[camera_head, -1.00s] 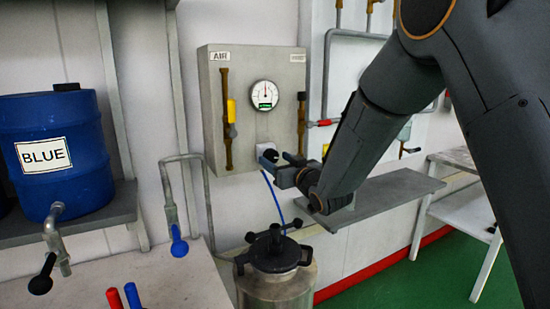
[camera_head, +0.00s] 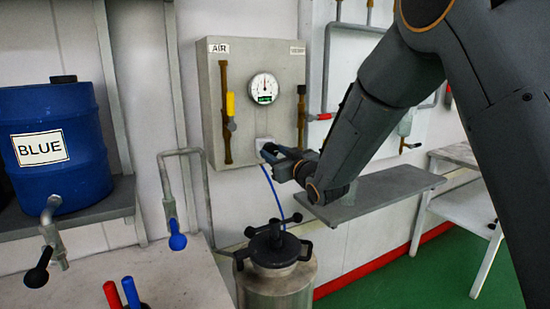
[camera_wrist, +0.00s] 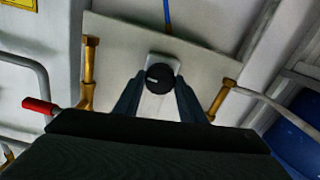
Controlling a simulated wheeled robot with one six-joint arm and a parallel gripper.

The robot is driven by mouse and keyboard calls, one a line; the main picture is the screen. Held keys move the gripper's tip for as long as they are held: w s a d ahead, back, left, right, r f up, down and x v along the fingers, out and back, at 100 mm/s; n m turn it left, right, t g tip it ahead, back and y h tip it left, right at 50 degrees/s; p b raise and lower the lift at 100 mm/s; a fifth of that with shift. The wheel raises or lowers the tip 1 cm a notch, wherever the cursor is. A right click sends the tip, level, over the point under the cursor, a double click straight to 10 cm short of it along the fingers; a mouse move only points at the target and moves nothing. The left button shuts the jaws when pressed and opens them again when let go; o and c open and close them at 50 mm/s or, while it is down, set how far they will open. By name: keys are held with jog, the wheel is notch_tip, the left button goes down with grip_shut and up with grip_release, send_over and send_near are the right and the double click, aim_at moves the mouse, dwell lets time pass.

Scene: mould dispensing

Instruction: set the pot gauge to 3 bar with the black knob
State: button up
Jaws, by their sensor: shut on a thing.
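The pot gauge (camera_head: 264,88) is a round white dial on the grey air panel (camera_head: 284,72). Its needle points roughly straight up; the numbers are too small to read. The black knob (camera_wrist: 159,77) sits on a pale square plate below the gauge, with a white mark towards its left side in the wrist view. My gripper (camera_wrist: 158,88) has a dark finger on each side of the knob and is shut on it.
A blue hose (camera_head: 272,190) runs down towards the lidded metal pot (camera_head: 275,285). A grey shelf (camera_head: 380,192) lies below my arm. A blue drum (camera_head: 58,145) stands left.

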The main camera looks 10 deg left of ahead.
jog(key=n+b, duration=0.3)
jog(key=shift+n, duration=0.3)
jog(key=o, duration=1)
jog(key=shift+o, duration=0.2)
jog(key=b+v, duration=0.1)
jog(key=v, duration=0.7)
